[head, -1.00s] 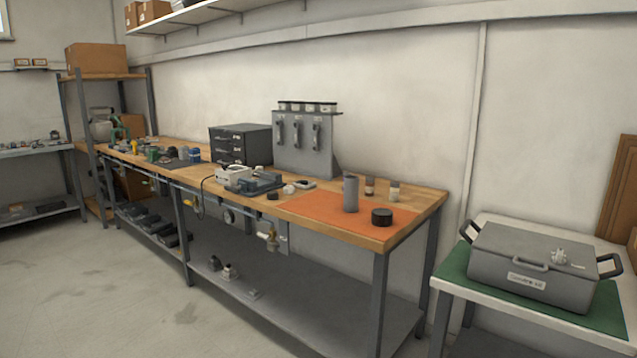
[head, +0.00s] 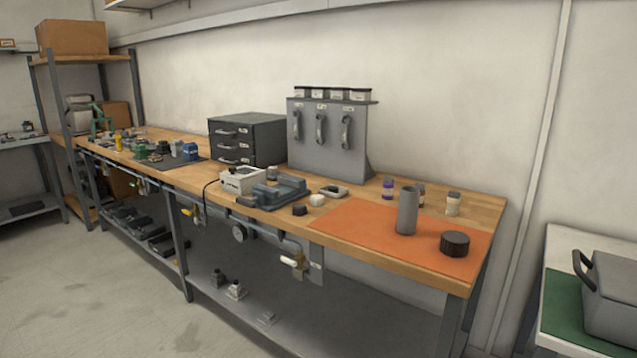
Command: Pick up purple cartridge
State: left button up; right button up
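A small purple-banded cartridge (head: 387,188) with a dark cap stands upright on the wooden workbench (head: 478,203), behind the orange mat. It is left of a tall grey cylinder (head: 407,211). A brown-banded cartridge (head: 421,195) stands partly hidden behind the cylinder, and a cream one (head: 453,204) stands further right. Neither of my grippers shows in the head view.
An orange mat (head: 350,226) carries the cylinder and a black round cap (head: 455,243). A grey rack with handles (head: 330,150) and a dark drawer unit (head: 247,139) stand behind. A grey case (head: 610,298) sits on a side table at right.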

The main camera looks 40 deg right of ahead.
aim_at(388, 184)
jog(key=z, duration=0.25)
jog(key=i, duration=1.2)
jog(key=z, duration=0.7)
